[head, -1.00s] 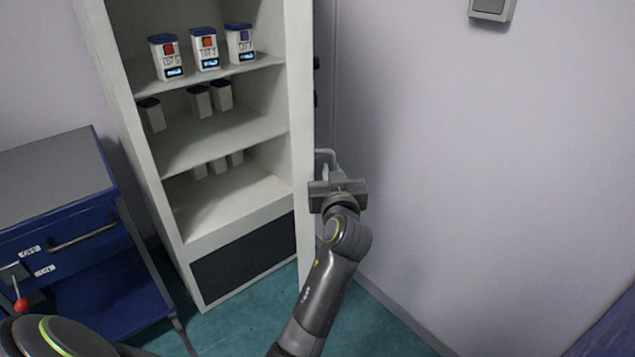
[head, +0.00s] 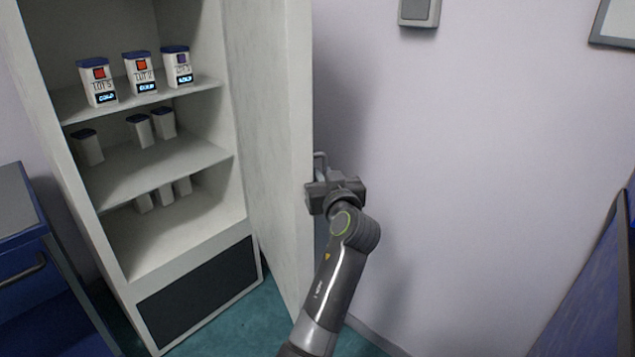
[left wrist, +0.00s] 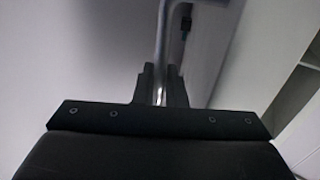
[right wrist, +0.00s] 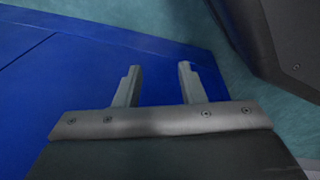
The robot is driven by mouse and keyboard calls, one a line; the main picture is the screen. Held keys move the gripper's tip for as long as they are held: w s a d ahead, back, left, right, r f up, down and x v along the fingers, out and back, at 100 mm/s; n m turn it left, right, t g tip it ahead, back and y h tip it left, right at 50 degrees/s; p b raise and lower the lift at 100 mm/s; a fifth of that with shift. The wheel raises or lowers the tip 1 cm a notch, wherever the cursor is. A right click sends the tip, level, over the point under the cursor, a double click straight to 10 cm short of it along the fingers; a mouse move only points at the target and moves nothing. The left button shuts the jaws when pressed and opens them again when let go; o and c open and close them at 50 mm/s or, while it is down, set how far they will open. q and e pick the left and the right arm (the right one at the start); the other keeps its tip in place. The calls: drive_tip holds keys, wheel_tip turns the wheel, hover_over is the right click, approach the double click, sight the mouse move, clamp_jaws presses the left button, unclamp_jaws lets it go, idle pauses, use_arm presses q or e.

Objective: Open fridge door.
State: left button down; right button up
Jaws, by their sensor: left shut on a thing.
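The white fridge (head: 195,235) stands at the left in the head view, with its shelves showing. Its door (head: 270,130) is swung out to the right and stands open. My left gripper (head: 318,182) is at the metal handle (head: 320,160) on the door's outer side. In the left wrist view, its fingers (left wrist: 160,85) are closed around the handle bar (left wrist: 163,40). My right gripper shows only in its own wrist view, with its fingers (right wrist: 159,75) apart and empty.
Several labelled containers (head: 140,72) stand on the fridge shelves. A blue cart (head: 25,260) is at the left of the fridge. The wall (head: 470,150) behind the door carries a grey switch box (head: 419,12). A blue surface (right wrist: 90,85) lies below my right gripper.

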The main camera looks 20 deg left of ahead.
use_arm(q)
drive_tip(key=shift+w+d, duration=0.15)
drive_tip(key=shift+w, duration=0.05)
idle(0.3)
drive_tip(key=c, duration=1.6)
unclamp_jaws()
drive_tip(key=shift+c, duration=0.2)
drive_tip(key=shift+s+f, duration=0.1)
